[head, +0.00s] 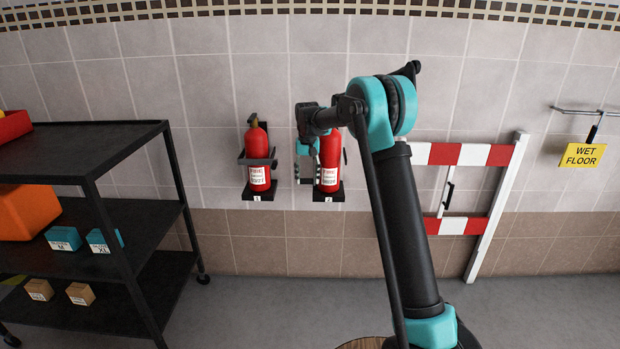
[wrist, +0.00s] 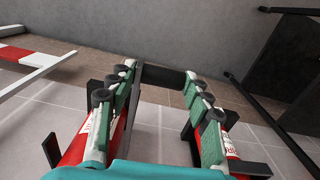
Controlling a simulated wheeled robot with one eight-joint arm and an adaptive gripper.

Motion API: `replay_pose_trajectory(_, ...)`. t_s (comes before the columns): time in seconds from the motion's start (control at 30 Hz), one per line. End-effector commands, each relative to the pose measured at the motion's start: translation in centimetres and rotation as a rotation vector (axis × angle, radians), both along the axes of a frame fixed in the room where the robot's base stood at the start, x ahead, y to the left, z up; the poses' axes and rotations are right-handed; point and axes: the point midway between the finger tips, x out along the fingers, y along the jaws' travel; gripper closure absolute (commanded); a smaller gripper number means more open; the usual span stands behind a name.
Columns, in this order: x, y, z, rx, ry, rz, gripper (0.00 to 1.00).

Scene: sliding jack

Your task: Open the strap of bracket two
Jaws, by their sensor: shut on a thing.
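Bracket two (head: 328,196) is the right one of two on the wall and holds a red extinguisher (head: 330,175). No black band shows across the front of this extinguisher, so its strap looks swung aside to the left. My gripper (head: 307,168) is just left of this extinguisher, between the two brackets. In the wrist view, my gripper (wrist: 162,76) has its green fingers apart with a black piece (wrist: 163,77), apparently the strap, held between the tips. The strap's hinge is hidden. Red extinguishers show on both sides of the fingers.
Bracket one (head: 257,195) holds the left extinguisher (head: 257,142), with its black strap across the front. A black shelf rack (head: 90,135) with boxes stands at the left. A red-and-white barrier (head: 460,154) and a yellow sign (head: 583,155) are at the right.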

Motion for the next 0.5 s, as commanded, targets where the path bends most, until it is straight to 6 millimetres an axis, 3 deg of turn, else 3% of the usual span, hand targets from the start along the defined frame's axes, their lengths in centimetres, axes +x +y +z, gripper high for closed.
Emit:
replay_pose_trajectory(0.3, 0.13, 0.17, 0.06, 0.002, -0.004, 0.004, 1.0)
replay_pose_trajectory(0.33, 0.14, 0.17, 0.06, 0.002, -0.005, 0.004, 0.47)
replay_pose_trajectory(0.4, 0.12, 0.15, 0.06, 0.002, -0.004, 0.004, 0.38)
replay_pose_trajectory(0.5, 0.1, 0.11, 0.04, 0.001, -0.003, 0.003, 0.36)
